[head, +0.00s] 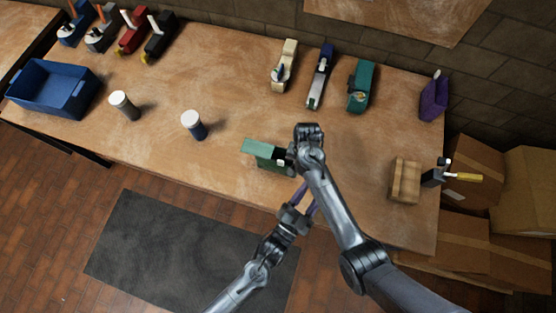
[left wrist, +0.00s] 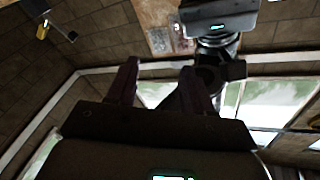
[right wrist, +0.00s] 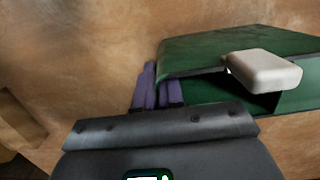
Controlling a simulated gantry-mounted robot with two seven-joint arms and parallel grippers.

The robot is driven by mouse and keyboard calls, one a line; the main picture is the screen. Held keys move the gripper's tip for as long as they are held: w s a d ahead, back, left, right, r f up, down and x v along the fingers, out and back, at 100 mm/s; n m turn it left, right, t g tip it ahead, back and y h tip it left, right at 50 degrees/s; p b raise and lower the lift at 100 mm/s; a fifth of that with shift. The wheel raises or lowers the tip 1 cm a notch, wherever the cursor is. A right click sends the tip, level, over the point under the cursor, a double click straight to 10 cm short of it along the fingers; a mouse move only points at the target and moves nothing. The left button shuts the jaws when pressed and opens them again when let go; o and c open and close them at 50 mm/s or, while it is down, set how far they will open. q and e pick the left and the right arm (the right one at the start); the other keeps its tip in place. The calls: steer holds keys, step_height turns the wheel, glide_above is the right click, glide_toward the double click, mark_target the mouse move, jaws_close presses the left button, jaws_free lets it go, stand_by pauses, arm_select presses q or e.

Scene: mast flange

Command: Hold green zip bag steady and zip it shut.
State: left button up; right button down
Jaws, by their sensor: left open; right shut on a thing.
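The green zip bag (head: 262,150) sits on the wooden table near its front edge. In the right wrist view the bag (right wrist: 220,48) appears as a green box-like body with a dark opening and a pale tab (right wrist: 262,68) at it. My right gripper (right wrist: 156,82) has its purple fingers close together at the bag's near end, shut on its edge; the exact grip is partly hidden. My left gripper (head: 304,194) is open and empty, just in front of the bag. Its spread fingers show in the left wrist view (left wrist: 160,82), where the bag is not seen.
Two white-lidded jars (head: 193,125) (head: 124,105) and a blue bin (head: 55,88) stand to the left. Several block-like tools line the back, with a purple holder (head: 433,97) at right. A wooden block (head: 405,180) sits front right. Bare table lies between.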

mark_target(280, 164)
arm_select(q)
steer(key=a+f+n+t+y, duration=0.1)
steer(key=a+f+n+y, duration=0.15)
steer(key=a+n, duration=0.3)
steer(key=a+f+n+t+y, duration=0.1)
steer(key=a+n+y, duration=0.25)
steer(key=a, duration=0.35)
steer(key=x, duration=1.1)
steer(key=shift+s+d+f, duration=0.1)
steer(key=shift+f, duration=0.1)
jaws_close()
